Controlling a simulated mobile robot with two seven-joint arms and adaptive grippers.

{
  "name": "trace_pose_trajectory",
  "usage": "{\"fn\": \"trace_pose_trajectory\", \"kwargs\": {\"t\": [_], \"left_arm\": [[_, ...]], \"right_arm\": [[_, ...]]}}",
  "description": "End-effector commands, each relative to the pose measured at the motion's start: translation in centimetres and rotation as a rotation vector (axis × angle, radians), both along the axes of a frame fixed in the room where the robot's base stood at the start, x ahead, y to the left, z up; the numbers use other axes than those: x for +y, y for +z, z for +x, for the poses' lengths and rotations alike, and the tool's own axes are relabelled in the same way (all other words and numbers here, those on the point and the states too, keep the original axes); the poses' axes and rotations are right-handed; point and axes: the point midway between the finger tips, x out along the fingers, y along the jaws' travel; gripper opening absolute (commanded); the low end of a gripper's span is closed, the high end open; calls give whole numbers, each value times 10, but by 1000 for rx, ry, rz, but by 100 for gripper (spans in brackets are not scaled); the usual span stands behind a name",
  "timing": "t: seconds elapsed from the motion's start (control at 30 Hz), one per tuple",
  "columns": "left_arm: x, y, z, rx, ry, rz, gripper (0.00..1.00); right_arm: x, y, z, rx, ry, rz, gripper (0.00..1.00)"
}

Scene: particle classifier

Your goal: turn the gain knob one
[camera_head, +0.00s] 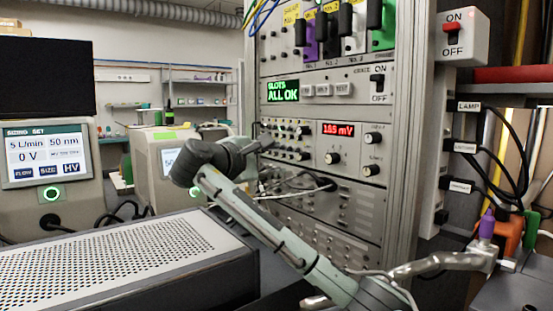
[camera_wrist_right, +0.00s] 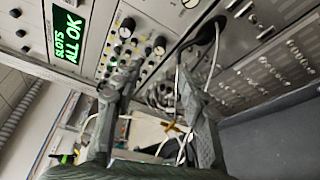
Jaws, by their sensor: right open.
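A module with several small black knobs (camera_head: 283,131) sits in the rack, left of a red "10.5 mV" display (camera_head: 338,129). The knob labels are too small to read, so I cannot tell which is gain knob one. My right gripper (camera_head: 260,144) is at the left edge of this module and covers part of it. In the right wrist view, my right gripper (camera_wrist_right: 160,82) is open with nothing between its fingers. A column of knobs (camera_wrist_right: 127,27) lies beyond the left finger, and another knob (camera_wrist_right: 160,45) shows beyond the gap. My left gripper is not in view.
Looped cables (camera_head: 290,187) hang below the knob module. A green "SLOTS ALL OK" screen (camera_head: 283,90) and an on/off switch (camera_head: 378,82) sit above it. A perforated box (camera_head: 130,262) and a display unit (camera_head: 47,160) stand at left.

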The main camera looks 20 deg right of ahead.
Motion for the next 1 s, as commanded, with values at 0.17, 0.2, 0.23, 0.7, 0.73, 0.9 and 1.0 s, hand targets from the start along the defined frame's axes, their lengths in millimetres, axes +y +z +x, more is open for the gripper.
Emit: {"fn": "trace_pose_trajectory", "kwargs": {"t": [0.17,0.2,0.23,0.7,0.73,0.9,1.0], "left_arm": [[1,-34,-13,31,-4,-8,42],[1,-38,-14,31,-5,-8,42],[1,-41,-15,33,-6,-8,42],[8,-73,-36,63,-33,12,42],[8,-74,-36,64,-34,13,42],[9,-78,-39,68,-37,15,42],[9,-78,-39,67,-37,15,42]], "right_arm": [[-25,8,25,206,7,-71,42],[-28,7,28,227,9,-79,42],[-31,6,30,236,9,-83,42],[-81,-9,69,236,8,-85,42],[-83,-10,71,236,8,-85,42],[-87,-12,75,235,11,-84,42],[-87,-12,76,234,10,-83,42]]}}
